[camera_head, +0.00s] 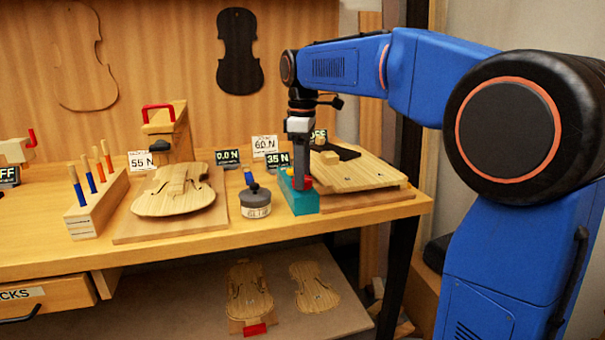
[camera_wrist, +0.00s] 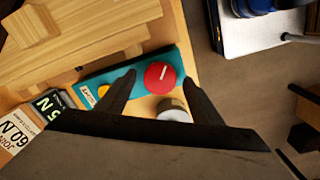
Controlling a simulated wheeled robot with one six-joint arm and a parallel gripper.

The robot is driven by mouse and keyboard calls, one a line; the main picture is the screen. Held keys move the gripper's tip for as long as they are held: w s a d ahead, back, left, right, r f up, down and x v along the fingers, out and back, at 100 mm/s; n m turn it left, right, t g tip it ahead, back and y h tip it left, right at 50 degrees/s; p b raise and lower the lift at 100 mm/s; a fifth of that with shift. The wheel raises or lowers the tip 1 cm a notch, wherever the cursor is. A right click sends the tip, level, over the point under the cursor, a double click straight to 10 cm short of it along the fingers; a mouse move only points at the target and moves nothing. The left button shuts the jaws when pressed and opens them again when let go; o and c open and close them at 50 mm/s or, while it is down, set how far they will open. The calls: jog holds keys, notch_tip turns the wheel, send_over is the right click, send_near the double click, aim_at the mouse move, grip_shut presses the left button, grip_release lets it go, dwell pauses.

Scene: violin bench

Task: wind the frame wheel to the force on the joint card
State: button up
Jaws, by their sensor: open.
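A teal box (camera_head: 304,204) stands near the front edge of the bench, beside the wooden plate frame (camera_head: 372,172). In the wrist view the teal box (camera_wrist: 190,61) carries a round red wheel (camera_wrist: 160,78) with a white mark and a small yellow button (camera_wrist: 103,91). My gripper (camera_head: 301,182) is over the box from above and hides most of the wheel in the head view. In the wrist view the open jaws (camera_wrist: 159,78) lie on either side of the wheel; contact is not clear. A white 60 N card (camera_head: 265,144) stands behind, near a dark display reading 35 N (camera_head: 277,161).
A lidded pot (camera_head: 255,203) stands close to the left of the box. Further left are a violin body (camera_head: 172,193), a 55 N card (camera_head: 141,160), a 0.0 N display (camera_head: 227,157) and a rack of tools (camera_head: 97,208).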

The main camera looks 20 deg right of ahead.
jog(key=shift+f, duration=0.35)
jog(key=shift+c, duration=0.7)
jog(key=c, duration=0.9)
jog(key=shift+m, duration=1.5)
jog(key=o, duration=1)
jog(key=shift+o, duration=0.2)
jog(key=shift+r, duration=0.1)
